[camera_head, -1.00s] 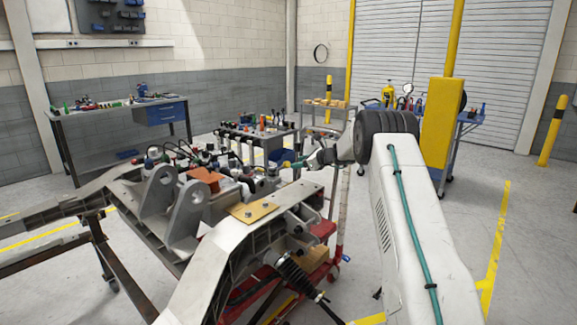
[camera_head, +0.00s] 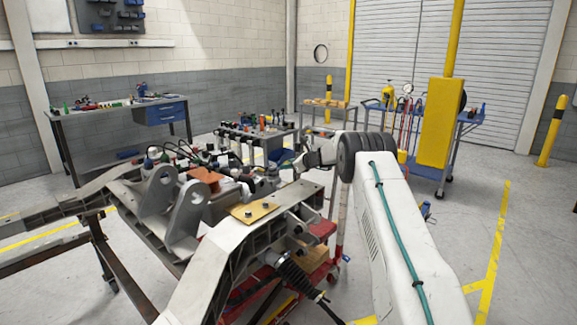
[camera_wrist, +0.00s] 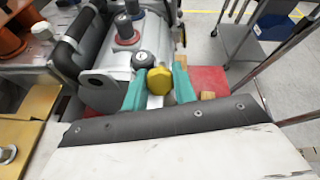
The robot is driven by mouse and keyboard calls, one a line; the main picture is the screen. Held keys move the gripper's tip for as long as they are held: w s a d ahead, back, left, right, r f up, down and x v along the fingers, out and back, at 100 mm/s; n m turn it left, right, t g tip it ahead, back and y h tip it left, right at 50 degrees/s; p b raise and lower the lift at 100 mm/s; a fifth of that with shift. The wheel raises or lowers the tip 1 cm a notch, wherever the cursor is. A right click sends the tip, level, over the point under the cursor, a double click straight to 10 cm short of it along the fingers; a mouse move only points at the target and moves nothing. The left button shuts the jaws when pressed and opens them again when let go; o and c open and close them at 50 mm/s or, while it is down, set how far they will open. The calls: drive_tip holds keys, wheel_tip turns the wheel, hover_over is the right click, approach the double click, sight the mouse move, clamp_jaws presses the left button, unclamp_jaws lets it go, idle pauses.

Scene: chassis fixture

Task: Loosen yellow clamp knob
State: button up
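The yellow clamp knob (camera_wrist: 160,79) is a small faceted knob in the middle of the wrist view. My gripper (camera_wrist: 159,88) has its two teal fingers on either side of the knob, close against its edges. The knob sits between the fingertips; the frames do not settle whether the fingers press on it. In the head view my gripper (camera_head: 303,160) is at the right end of the part-covered chassis (camera_head: 225,250), low over its top. There my wrist hides the fingertips and the knob.
A black-topped grey knob (camera_wrist: 145,63) stands just left of the yellow knob, with a black curved handle (camera_wrist: 70,45) farther left. Blue-based and red-based posts rise behind. A red surface (camera_wrist: 208,78) lies right.

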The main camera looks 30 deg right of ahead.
drive_tip(key=shift+n, duration=0.4)
drive_tip(key=n+g+y, duration=0.1)
drive_tip(key=n, duration=0.4)
drive_tip(key=shift+n, duration=0.4)
drive_tip(key=n+g, duration=0.1)
drive_tip(key=n, duration=0.2)
drive_tip(key=n+g, duration=0.1)
drive_tip(key=n, duration=0.2)
drive_tip(key=shift+d+n, duration=0.1)
drive_tip(key=shift+n, duration=0.3)
drive_tip(key=n+g, duration=0.1)
drive_tip(key=n, duration=0.5)
drive_tip(key=shift+r, duration=0.1)
drive_tip(key=n+h, duration=0.1)
drive_tip(key=n, duration=0.4)
drive_tip(key=shift+g, duration=0.4)
drive_tip(key=o, duration=1)
drive_tip(key=shift+c, duration=0.2)
